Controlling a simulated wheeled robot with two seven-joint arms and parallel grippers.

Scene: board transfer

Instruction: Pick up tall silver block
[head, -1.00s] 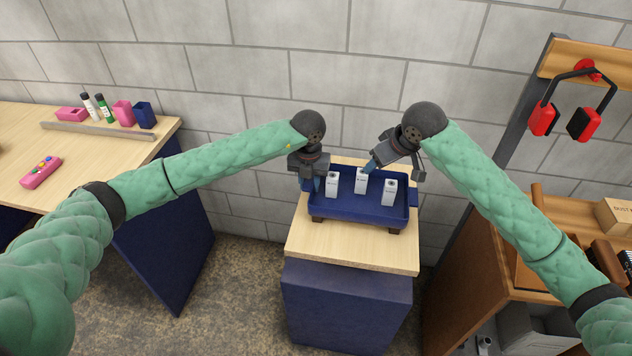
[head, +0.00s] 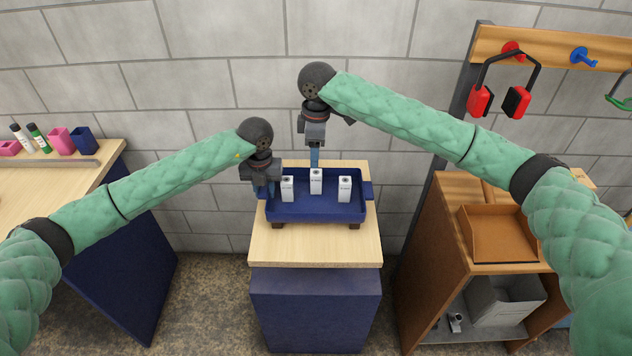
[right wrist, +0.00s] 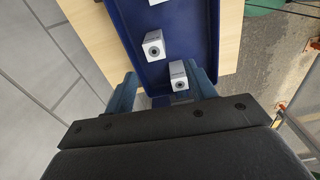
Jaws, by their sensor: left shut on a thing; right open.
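Three upright silver-white blocks stand in a blue tray (head: 312,212): a left one (head: 288,189), a middle one (head: 316,181) set further back, and a right one (head: 345,189). They look similar in height and their labels are too small to read. My right gripper (head: 314,158) is open, pointing down over the tray's back by the middle block. In the right wrist view one block (right wrist: 179,76) shows by the right finger, another (right wrist: 154,46) beyond it. My left gripper (head: 263,190) is shut at the tray's left end, apparently on its handle; the grip itself is hidden.
The tray stands on a light wooden top (head: 318,250) over a blue cabinet. A grey block wall is close behind. A wooden shelf unit (head: 500,235) is at right, with red ear defenders (head: 500,95) above. Another table (head: 50,180) is at left.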

